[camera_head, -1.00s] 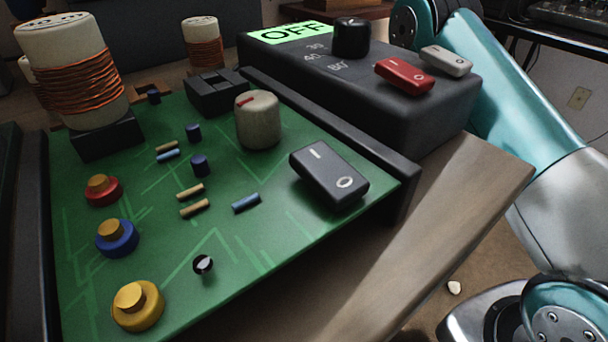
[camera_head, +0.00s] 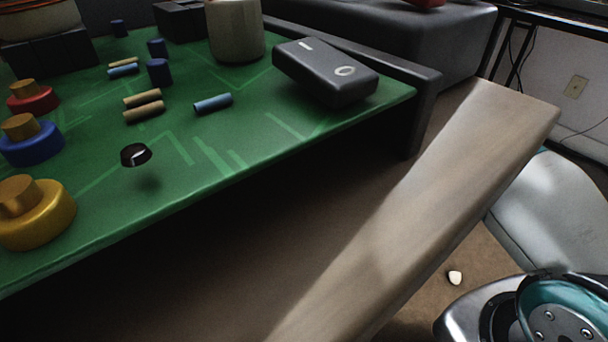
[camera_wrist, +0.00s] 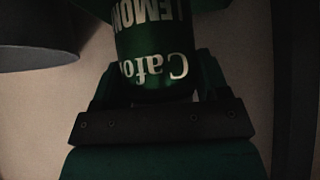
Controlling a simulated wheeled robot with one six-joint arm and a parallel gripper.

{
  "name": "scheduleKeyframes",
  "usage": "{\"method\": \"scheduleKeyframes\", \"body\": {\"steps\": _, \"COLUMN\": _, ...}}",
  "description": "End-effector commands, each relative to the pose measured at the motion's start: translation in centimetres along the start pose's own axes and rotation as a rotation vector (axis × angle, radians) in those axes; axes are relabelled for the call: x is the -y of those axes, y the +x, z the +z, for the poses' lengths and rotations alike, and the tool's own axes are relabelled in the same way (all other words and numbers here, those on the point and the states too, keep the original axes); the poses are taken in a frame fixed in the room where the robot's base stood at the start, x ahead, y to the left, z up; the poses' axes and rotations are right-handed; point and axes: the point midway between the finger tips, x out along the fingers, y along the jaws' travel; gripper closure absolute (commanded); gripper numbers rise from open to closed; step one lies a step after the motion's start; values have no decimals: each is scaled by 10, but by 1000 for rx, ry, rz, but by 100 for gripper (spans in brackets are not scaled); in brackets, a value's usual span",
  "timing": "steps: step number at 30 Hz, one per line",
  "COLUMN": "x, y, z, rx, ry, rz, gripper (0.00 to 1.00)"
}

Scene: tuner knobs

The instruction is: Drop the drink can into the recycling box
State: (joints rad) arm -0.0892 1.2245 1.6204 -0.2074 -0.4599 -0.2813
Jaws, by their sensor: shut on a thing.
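The drink can (camera_wrist: 155,45) is green with pale lettering and shows in the wrist view, with its far end cut off at the top edge. My gripper (camera_wrist: 155,82) is shut on the can, with a finger on each side of it. In the head view neither the can nor my gripper shows. I cannot make out a recycling box in either view.
A dark rounded object (camera_wrist: 38,35) is at the wrist view's upper left. A small white scrap (camera_head: 455,277) lies below.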

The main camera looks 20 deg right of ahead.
Motion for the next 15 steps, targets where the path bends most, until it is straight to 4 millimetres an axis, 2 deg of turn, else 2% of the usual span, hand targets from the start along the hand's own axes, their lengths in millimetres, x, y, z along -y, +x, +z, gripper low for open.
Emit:
{"method": "scheduleKeyframes", "body": {"steps": 2, "x": 0, "y": 5, "z": 4, "rx": -1, "ry": 0, "rz": 0, "gripper": 54}}
{"method": "scheduleKeyframes", "body": {"steps": 10, "x": 0, "y": 4, "z": 4, "rx": -2, "ry": 0, "rz": 0, "gripper": 54}}
{"method": "scheduleKeyframes", "body": {"steps": 11, "x": 0, "y": 4, "z": 4, "rx": -2, "ry": 0, "rz": 0, "gripper": 25}}
{"method": "scheduleKeyframes", "body": {"steps": 14, "x": 0, "y": 4, "z": 4, "rx": -2, "ry": 0, "rz": 0, "gripper": 2}}
{"method": "scheduleKeyframes", "body": {"steps": 15, "x": 0, "y": 4, "z": 4, "rx": -2, "ry": 0, "rz": 0, "gripper": 2}}
